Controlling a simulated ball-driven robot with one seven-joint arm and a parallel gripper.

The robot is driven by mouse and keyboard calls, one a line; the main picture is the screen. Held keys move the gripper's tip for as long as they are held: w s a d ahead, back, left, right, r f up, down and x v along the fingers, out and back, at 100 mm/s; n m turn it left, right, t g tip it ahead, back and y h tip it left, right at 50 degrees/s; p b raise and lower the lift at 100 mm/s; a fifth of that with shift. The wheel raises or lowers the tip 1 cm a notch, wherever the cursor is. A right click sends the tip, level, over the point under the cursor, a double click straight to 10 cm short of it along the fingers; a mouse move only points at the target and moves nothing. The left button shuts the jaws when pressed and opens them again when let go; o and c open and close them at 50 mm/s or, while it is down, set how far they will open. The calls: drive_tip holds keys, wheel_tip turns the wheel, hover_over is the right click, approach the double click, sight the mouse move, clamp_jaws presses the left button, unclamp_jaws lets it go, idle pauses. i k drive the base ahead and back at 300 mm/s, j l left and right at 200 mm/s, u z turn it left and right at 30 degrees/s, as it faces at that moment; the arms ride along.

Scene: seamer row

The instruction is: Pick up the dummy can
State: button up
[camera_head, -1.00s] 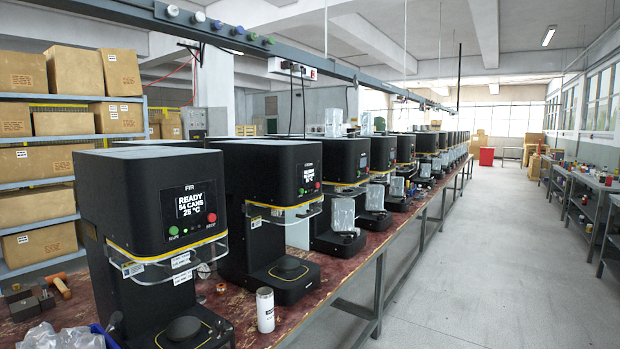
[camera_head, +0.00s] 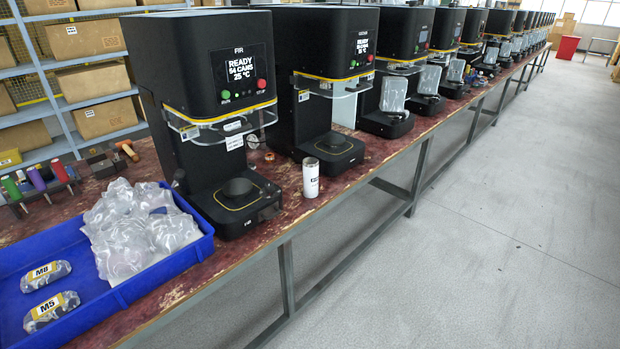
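A white can (camera_head: 311,178) with dark lettering stands upright on the red, worn bench top (camera_head: 168,279), close to its front edge. It is between the front seamer (camera_head: 215,100), marked FIR, and the second seamer (camera_head: 325,80). It is the only loose can I can make out, and I cannot read whether it is marked as a dummy. The front seamer's screen reads READY, 54 or 94 CANS, 25 °C. Its round base pad looks empty. My gripper is not in view.
A blue tray (camera_head: 192,217) with clear plastic bags and packets labelled M8 and M5 sits at the front left. Screwdrivers (camera_head: 38,178) stand behind it. More seamers line the bench to the back. Shelves with boxes (camera_head: 95,118) stand behind. The grey floor (camera_head: 480,250) at right is clear.

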sight(310, 165)
drive_tip(key=i+j, duration=0.1)
drive_tip(key=i, duration=0.45)
drive_tip(key=i+z, duration=0.1)
drive_tip(key=i, duration=0.4)
drive_tip(key=i+j, duration=0.2)
drive_tip(key=i, duration=0.35)
drive_tip(key=i+j+z, duration=0.1)
drive_tip(key=i, duration=0.4)
